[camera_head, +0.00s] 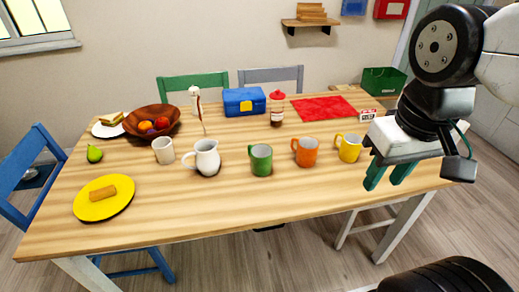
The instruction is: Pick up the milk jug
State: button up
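The white milk jug (206,158) stands upright on the wooden table, left of the middle, with its handle to the left. A white cup (163,151) stands to its left and a green mug (260,160) to its right. My gripper (388,178) is at the right of the view, above the table's right part and far from the jug. Its two green fingers point down and are apart, with nothing seen between them.
An orange mug (305,152) and a yellow mug (348,148) stand between the jug and my gripper. Behind are a blue box (245,102), a red-capped bottle (277,112) and a fruit bowl (139,119). A yellow plate (88,209) lies front left. The table's front middle is clear.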

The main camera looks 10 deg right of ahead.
aim_at(208, 160)
jog(key=k, duration=0.6)
jog(key=u, duration=0.7)
jog(key=i, duration=1.15)
jog(key=z, duration=0.65)
